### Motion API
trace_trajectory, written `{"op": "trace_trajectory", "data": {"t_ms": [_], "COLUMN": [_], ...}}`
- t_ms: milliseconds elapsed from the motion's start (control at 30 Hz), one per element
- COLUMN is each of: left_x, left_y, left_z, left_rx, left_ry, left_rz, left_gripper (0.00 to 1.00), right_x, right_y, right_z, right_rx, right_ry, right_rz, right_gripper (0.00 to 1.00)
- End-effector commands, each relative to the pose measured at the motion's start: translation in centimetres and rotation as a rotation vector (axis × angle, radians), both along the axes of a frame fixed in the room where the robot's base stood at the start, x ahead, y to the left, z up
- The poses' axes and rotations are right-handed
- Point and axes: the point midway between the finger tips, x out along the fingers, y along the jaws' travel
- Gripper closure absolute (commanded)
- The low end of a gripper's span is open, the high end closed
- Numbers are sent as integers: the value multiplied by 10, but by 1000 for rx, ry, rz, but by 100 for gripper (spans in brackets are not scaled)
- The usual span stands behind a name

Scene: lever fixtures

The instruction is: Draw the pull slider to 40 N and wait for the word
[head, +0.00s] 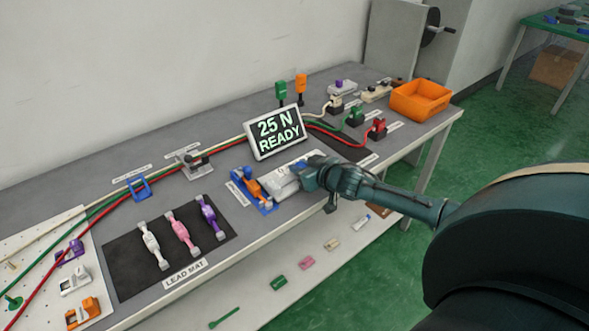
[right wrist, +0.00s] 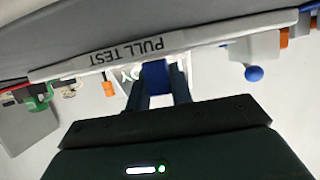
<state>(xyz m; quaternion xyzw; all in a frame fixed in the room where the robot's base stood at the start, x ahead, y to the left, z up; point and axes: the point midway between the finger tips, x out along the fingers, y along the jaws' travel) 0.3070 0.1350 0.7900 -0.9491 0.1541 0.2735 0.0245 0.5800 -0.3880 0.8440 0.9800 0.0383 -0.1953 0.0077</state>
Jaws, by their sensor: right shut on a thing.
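The pull test fixture (head: 268,204) stands at the front edge of the bench, with a blue end, an orange block and a pale body. The display (head: 276,132) behind it reads "25 N READY". My right gripper (head: 308,180) is at the fixture's right end and hides part of it. In the right wrist view, my right gripper's fingers (right wrist: 160,88) are shut on the blue slider handle (right wrist: 153,76), below the label "PULL TEST" (right wrist: 130,52). A blue ball knob (right wrist: 254,73) shows to the right there. My left gripper is not in view.
A lead mat (head: 125,262) with white, pink and purple leads lies to the left. Red, green and cream cables run along the bench behind. An orange bin (head: 420,100) stands at the far right end. Several small parts lie on the lower shelf (head: 255,300).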

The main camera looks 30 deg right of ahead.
Motion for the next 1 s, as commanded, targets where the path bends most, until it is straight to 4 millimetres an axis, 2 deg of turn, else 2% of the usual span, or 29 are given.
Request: {"op": "trace_trajectory", "data": {"t_ms": [167,200,433,767,1000], "left_x": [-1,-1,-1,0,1], "left_y": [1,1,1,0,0], "left_z": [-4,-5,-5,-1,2], "left_rx": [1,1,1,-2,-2], "left_ry": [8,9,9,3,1], "left_rz": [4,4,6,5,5], "left_gripper": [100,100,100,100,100], "right_x": [0,0,0,-4,-34], "right_y": [0,1,1,0,-2], "right_z": [0,0,0,1,12], "right_rx": [1,1,1,1,0], "right_ry": [-1,-1,-1,0,3], "right_rz": [0,0,0,0,1], "right_gripper": [95,75,56,56,56]}}
